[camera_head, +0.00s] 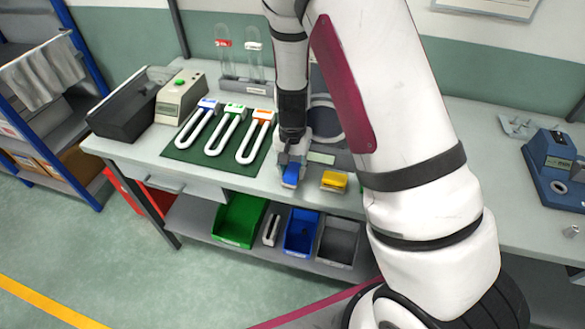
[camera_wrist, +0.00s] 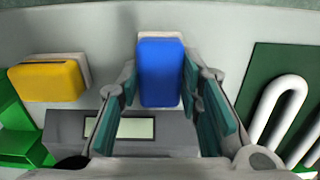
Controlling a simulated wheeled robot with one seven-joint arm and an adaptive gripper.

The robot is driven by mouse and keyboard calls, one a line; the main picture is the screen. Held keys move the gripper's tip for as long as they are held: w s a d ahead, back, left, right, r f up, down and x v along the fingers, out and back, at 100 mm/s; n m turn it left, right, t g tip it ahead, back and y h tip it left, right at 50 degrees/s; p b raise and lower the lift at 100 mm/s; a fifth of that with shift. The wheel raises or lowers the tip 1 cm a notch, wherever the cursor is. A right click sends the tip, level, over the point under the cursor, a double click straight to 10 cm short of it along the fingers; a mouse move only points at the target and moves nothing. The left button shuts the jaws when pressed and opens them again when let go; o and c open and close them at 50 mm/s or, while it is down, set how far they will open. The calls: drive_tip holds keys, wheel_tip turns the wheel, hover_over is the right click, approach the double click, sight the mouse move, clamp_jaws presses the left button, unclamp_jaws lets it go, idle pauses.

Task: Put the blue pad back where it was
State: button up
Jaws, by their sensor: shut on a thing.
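The blue pad (camera_head: 290,175) is near the front edge of the bench, under my gripper (camera_head: 293,160). In the wrist view the blue pad (camera_wrist: 160,72) has a pale backing and sits between the two fingers of my gripper (camera_wrist: 160,85), which are shut on it. I cannot tell whether the pad touches the bench. A yellow pad (camera_head: 334,181) lies to its right in the head view; it also shows at the left of the wrist view (camera_wrist: 48,79). A grey device with a small display (camera_wrist: 120,128) lies close to the fingers in the wrist view.
A green mat (camera_head: 190,151) with three white U-shaped tubes lies left of my gripper. A tube rack (camera_head: 245,87) stands behind. Green (camera_head: 239,219) and blue (camera_head: 301,232) bins sit on the lower shelf. A blue machine (camera_head: 556,165) stands far right.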

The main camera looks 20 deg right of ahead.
drive_tip(key=o, duration=1.2)
drive_tip(key=shift+f, duration=0.1)
drive_tip(key=shift+o, duration=0.2)
wheel_tip(320, 180, up, 12)
wheel_tip(320, 180, up, 15)
drive_tip(key=n+t+y, duration=0.1)
drive_tip(key=n+t, duration=0.1)
drive_tip(key=n, duration=0.1)
hover_over(292, 170)
drive_tip(key=s, duration=0.9)
drive_tip(key=s+r+n+t+h, duration=0.1)
drive_tip(key=s+r+n+t, duration=0.2)
drive_tip(key=s, duration=0.9)
drive_tip(key=shift+s+d+r+n+t+b, duration=0.15)
drive_tip(key=shift+s+r+n+t+b, duration=0.35)
drive_tip(key=shift+r, duration=1.25)
drive_tip(key=shift+w, duration=0.15)
